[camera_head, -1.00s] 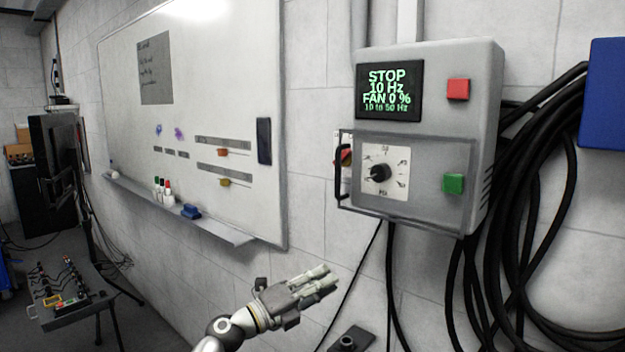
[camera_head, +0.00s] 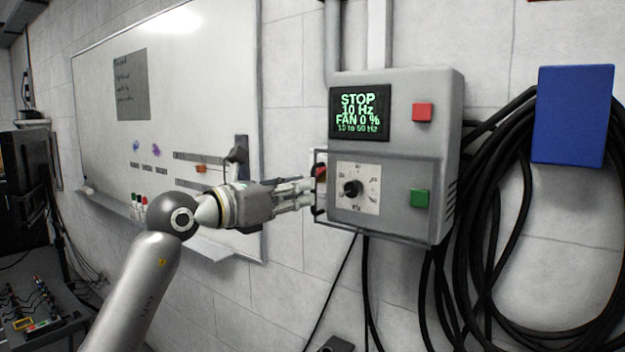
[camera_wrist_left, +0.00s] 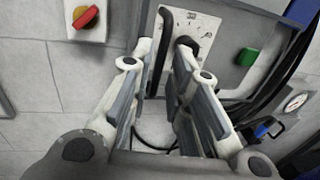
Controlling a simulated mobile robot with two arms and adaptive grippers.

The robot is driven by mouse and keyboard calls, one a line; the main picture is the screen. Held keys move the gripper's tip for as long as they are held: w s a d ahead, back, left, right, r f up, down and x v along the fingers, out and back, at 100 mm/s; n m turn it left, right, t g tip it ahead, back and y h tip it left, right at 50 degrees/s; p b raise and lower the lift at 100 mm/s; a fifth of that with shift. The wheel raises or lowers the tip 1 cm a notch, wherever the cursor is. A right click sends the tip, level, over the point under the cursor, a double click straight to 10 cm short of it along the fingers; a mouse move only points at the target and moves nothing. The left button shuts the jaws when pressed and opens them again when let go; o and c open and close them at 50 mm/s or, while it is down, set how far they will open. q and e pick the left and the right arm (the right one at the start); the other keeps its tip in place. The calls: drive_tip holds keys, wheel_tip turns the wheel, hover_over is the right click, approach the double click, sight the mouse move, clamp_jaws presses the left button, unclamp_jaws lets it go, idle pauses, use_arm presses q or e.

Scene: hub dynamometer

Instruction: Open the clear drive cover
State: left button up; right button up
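The clear drive cover (camera_head: 400,222) is closed over the lower front of the grey drive box (camera_head: 395,85). The dial (camera_head: 353,188) and green button (camera_head: 420,198) show through it. Its black bar handle is at the cover's left edge, mostly hidden by my fingers in the head view; the handle (camera_wrist_left: 161,48) shows plainly in the left wrist view. My left gripper (camera_head: 309,193) reaches in from the left at handle height. In the left wrist view its fingers (camera_wrist_left: 163,65) are apart, with the handle between their tips. I cannot tell whether they touch it. My right gripper is not in view.
A red-and-yellow rotary switch (camera_wrist_left: 86,17) is left of the cover, close to my fingers. Thick black cables (camera_head: 480,220) hang right of the box, under a blue panel (camera_head: 572,115). A whiteboard (camera_head: 180,120) with a marker tray is on the wall behind my arm.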

sight(313, 208)
use_arm(q)
drive_tip(key=shift+p+x, duration=0.6)
drive_tip(key=shift+x, duration=1.5)
drive_tip(key=shift+c, duration=0.3)
clamp_jaws()
